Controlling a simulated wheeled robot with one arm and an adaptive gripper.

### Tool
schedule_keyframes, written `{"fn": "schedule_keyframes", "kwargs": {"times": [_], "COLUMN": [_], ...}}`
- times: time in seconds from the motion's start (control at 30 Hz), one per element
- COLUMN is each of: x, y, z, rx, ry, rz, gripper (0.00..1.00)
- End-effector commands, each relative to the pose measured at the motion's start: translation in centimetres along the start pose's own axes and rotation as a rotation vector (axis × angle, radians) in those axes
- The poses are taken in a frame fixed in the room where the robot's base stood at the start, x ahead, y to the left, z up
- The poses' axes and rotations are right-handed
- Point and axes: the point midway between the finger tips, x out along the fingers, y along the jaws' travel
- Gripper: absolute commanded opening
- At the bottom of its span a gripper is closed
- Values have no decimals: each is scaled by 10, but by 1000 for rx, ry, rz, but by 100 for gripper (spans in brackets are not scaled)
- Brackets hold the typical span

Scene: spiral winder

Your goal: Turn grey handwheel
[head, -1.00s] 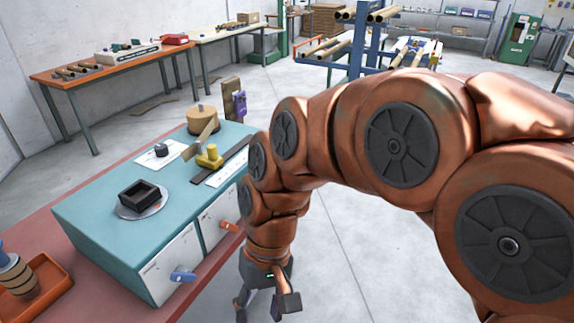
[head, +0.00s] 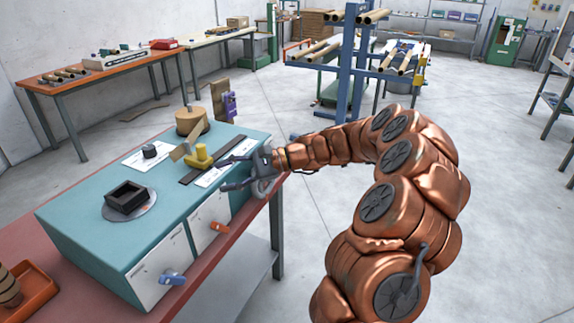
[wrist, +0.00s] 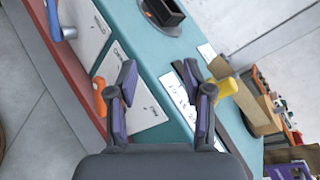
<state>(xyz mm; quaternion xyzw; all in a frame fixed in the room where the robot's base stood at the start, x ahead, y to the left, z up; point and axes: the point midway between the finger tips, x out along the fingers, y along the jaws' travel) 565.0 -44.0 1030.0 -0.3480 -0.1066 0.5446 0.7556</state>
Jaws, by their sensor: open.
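A grey round shape (head: 265,188), which looks like the handwheel, shows partly at the right end of the teal cabinet's front, just below my gripper's body. My gripper (head: 223,174) is open and empty, its fingers pointing left by the cabinet's front edge. In the wrist view, the spread fingers of my gripper (wrist: 173,72) lie over the teal cabinet (wrist: 155,45). I cannot make out the handwheel there. I cannot tell whether my gripper touches it.
An orange handle (head: 219,227) and a blue handle (head: 172,278) stick out from the white front panels. A yellow part (head: 200,157) and a black square block (head: 127,196) on a grey disc stand on the cabinet top. Open floor lies to the right.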

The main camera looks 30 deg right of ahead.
Motion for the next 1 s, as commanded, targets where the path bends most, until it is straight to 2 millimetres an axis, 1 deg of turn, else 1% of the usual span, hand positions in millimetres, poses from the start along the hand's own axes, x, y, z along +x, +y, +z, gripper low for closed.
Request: {"fn": "schedule_keyframes", "kwargs": {"times": [0.03, 0.07, 0.1, 0.17, 0.2, 0.27, 0.3, 0.4, 0.5, 0.6, 0.7, 0.77, 0.83, 1.0], "x": [-17, -27, -42, -67, -83, -108, -125, -162, -189, -205, -210, -207, -200, -179], "y": [-7, -11, -16, -22, -23, -24, -23, -17, -9, -5, -5, -8, -13, -26], "z": [-26, -39, -57, -84, -102, -126, -142, -174, -196, -208, -213, -214, -215, -221], "rx": [48, 77, 112, 162, 197, 242, 271, 326, 369, 390, 397, 399, 399, 398], "ry": [11, 17, 26, 42, 53, 69, 81, 108, 127, 138, 143, 143, 142, 141], "rz": [-69, -109, -165, -246, -299, -373, -421, -518, -588, -629, -645, -647, -646, -643], "gripper": [51, 51, 51, 51, 51, 51, 51, 51, 51, 51, 51, 51, 51, 51]}}
